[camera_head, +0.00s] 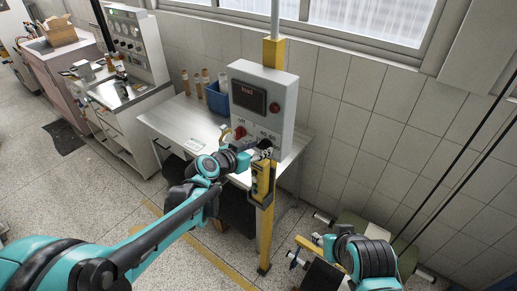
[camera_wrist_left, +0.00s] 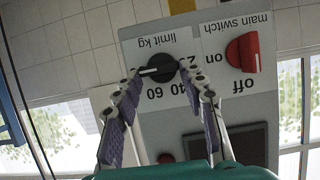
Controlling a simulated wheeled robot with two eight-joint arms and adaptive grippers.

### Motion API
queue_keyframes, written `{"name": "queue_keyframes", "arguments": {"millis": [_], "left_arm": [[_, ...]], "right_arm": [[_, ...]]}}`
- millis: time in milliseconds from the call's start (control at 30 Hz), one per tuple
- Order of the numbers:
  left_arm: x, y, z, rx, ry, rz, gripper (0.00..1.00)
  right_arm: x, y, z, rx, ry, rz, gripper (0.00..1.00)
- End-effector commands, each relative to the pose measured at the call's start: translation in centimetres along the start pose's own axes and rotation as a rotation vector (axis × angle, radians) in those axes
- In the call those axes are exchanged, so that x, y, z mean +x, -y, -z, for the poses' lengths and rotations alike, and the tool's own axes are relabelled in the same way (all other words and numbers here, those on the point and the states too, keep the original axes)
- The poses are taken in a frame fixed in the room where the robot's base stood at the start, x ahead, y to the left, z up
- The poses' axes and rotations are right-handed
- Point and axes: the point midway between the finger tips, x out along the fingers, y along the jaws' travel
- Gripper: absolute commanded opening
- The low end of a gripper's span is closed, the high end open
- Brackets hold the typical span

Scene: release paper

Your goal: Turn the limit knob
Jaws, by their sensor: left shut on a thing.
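The limit knob (camera_wrist_left: 160,69) is a round black dial with a white pointer bar on a grey control box (camera_head: 247,88). It sits beside the label "limit kg" and the numbers 20, 40 and 60 in the left wrist view, where the picture is upside down. My left gripper (camera_head: 263,151) (camera_wrist_left: 157,76) has its two fingertips on either side of the knob and is shut on it. The red main switch (camera_wrist_left: 243,52) is to the right of the knob in the left wrist view. My right gripper (camera_head: 312,241) is low at the right, away from the box; its jaws are too small to judge.
The box is mounted on a yellow post (camera_head: 265,233). A white table (camera_head: 165,118) stands behind it with a blue bin (camera_head: 217,99) and several brown cylinders. A tiled wall is at the right. Open floor lies at the left.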

Motion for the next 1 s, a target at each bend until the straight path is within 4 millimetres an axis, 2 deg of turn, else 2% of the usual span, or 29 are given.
{"name": "queue_keyframes", "arguments": {"millis": [367,1000], "left_arm": [[0.1,0.3,-0.2,-0.121,0.0,-0.049,0.12],[0.2,1.3,-0.6,-0.654,-0.001,-0.27,0.12]], "right_arm": [[0.9,0.0,-0.7,0.0,0.0,0.0,0.4],[4.8,0.0,-3.4,0.0,0.0,0.0,0.4]]}}
